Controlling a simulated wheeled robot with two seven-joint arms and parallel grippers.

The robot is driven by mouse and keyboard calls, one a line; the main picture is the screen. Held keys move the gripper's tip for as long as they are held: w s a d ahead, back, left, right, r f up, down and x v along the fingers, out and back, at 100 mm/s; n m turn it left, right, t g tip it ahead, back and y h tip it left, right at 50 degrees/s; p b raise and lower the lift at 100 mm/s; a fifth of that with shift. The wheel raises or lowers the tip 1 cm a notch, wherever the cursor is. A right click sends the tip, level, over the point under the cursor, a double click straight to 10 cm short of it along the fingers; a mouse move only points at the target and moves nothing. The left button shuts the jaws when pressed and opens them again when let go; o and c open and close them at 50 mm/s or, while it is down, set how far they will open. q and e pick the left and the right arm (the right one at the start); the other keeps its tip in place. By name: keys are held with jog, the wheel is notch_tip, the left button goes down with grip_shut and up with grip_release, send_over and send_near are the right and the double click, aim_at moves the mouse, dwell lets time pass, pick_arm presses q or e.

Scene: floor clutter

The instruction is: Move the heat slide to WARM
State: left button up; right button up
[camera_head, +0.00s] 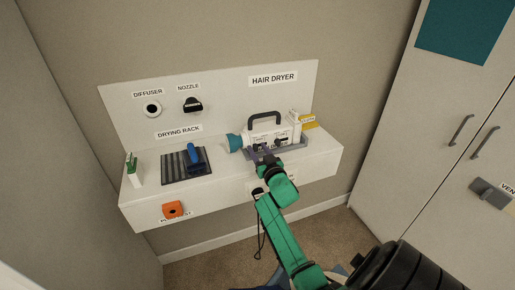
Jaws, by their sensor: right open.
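A white hair dryer (264,137) with a dark top handle and a teal nozzle end pointing left sits in a grey cradle on the white shelf, under the HAIR DRYER label. Small dark controls show on its front side, but the heat slide and its setting are too small to tell. My right gripper (262,154), on a green arm from the lower right, is open at the dryer's front. It covers part of the dryer's lower front; whether it touches it I cannot tell. My left gripper is not in view.
The shelf (225,190) also holds a dark drying rack (172,172) with a blue brush (196,158), and small bottles at both ends. An orange socket (173,209) is on the shelf front. A cabinet (420,120) stands at right.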

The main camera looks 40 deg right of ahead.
jog(key=shift+w, duration=0.2)
jog(key=shift+d, duration=0.1)
grip_shut()
dwell(1.2)
